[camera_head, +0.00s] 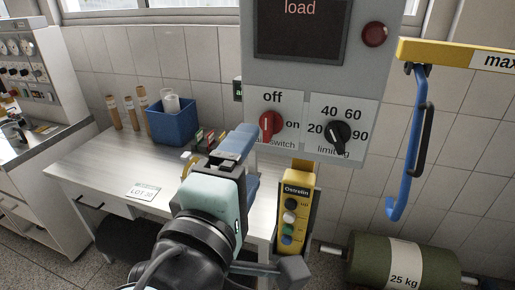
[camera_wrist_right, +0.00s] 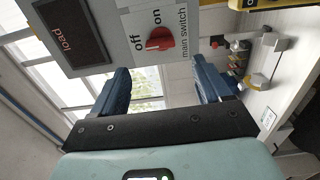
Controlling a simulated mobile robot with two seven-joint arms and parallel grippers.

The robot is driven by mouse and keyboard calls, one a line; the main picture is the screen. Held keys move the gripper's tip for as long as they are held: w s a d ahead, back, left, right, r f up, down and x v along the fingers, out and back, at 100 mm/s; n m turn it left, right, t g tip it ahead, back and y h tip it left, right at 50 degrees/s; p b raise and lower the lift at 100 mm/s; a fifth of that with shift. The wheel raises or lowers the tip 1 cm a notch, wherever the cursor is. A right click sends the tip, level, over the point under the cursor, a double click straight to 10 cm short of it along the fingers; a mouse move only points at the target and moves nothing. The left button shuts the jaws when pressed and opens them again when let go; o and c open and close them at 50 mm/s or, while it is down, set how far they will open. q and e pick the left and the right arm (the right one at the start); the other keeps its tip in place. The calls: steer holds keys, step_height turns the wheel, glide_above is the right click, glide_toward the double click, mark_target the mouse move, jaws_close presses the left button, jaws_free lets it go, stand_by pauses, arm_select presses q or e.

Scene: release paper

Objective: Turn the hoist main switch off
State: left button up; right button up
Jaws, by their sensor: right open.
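The hoist main switch is a red knob (camera_head: 271,126) on a white plate of the grey control box, with "off" above it and "on" to its right. Its grip stands about upright, and its pale mark appears to point towards "off". In the right wrist view the red knob (camera_wrist_right: 160,38) lies beyond the gap between the fingers. My right gripper (camera_head: 243,165) is open and empty, with blue fingers, just left of and below the knob, apart from it. The right wrist view shows both fingers (camera_wrist_right: 163,78) spread. My left gripper is not in view.
A black limit knob (camera_head: 339,133) sits right of the switch. A yellow pendant (camera_head: 295,213) hangs below the box. A blue hook (camera_head: 409,150) and a green 25 kg roll (camera_head: 402,262) are at right. A table (camera_head: 85,172) with a blue bin (camera_head: 172,122) stands behind.

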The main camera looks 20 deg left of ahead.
steer(key=s, duration=0.5)
stand_by(0.4)
